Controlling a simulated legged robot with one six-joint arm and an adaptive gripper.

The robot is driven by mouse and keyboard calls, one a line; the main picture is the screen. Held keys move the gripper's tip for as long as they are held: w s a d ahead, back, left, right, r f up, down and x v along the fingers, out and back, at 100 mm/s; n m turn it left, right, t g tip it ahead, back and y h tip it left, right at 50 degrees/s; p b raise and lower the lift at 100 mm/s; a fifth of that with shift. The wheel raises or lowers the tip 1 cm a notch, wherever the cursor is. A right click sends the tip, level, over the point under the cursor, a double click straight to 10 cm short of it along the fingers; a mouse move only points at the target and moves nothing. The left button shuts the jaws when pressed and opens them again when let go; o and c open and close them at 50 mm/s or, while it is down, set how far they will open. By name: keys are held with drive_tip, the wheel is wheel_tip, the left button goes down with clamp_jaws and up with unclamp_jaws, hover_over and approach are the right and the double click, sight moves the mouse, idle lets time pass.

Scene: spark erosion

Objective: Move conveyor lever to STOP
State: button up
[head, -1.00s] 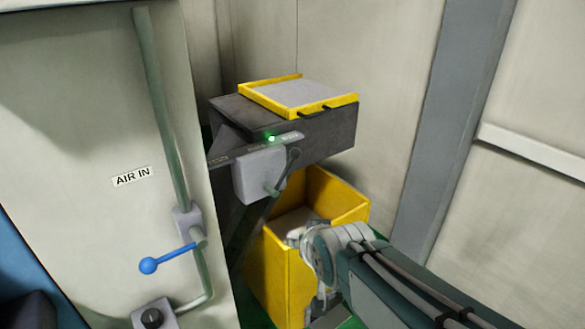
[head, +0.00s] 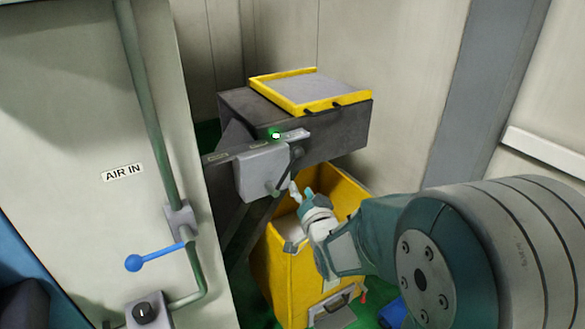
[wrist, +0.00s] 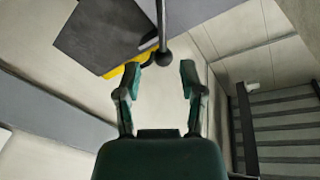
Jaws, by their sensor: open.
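The conveyor lever is a dark rod with a ball knob (head: 298,152), mounted on a grey control box (head: 262,173). Its knob end points up and to the right, near the right end of a label strip (head: 232,152) whose words are too small to read. A green lamp (head: 276,135) glows on that strip. My gripper (head: 301,190) is just below and right of the lever in the head view. In the wrist view my gripper (wrist: 163,66) is open, and the lever's knob (wrist: 163,57) appears between the fingertips. Contact cannot be told.
A dark conveyor housing (head: 335,132) with a yellow-rimmed tray (head: 350,103) stands above the box. A yellow bin (head: 280,265) is below my gripper.

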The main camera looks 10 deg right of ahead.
sight(289, 171)
drive_tip(key=w, duration=0.1)
drive_tip(key=w+a, duration=0.1)
drive_tip(key=w, duration=0.3)
drive_tip(key=shift+a, duration=0.25)
drive_tip(key=w, duration=0.2)
drive_tip(key=w+d, duration=0.1)
drive_tip(key=w, duration=0.1)
drive_tip(key=shift+w, duration=0.25)
drive_tip(key=shift+a, duration=0.45)
drive_tip(key=shift+c, duration=0.3)
drive_tip(key=c, duration=0.6)
drive_tip(key=shift+d, duration=0.2)
clamp_jaws()
